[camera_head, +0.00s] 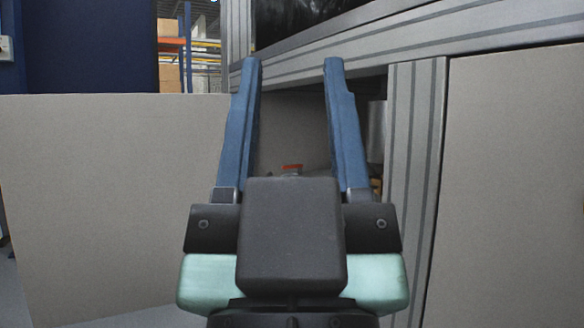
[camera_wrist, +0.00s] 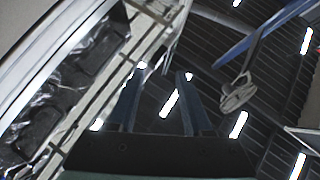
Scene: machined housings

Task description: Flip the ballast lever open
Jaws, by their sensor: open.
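My gripper (camera_head: 293,65) has two blue fingers, spread well apart, with nothing between them in its grip. It also shows in the wrist view (camera_wrist: 160,74), where the fingers point toward the ceiling. In the head view a small red part (camera_head: 292,167) on a grey fitting shows low between the fingers, beyond my gripper. It may be the ballast lever, but my gripper body hides most of it, and I cannot tell its position. No lever shows clearly in the wrist view.
A grey panel (camera_head: 100,190) stands at the left. An aluminium-framed housing with a post (camera_head: 412,180) and beam stands at the right, close to the right finger. A dark recess with a grey cylinder (camera_head: 376,130) lies beside the post. Shelving (camera_head: 188,45) is far behind.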

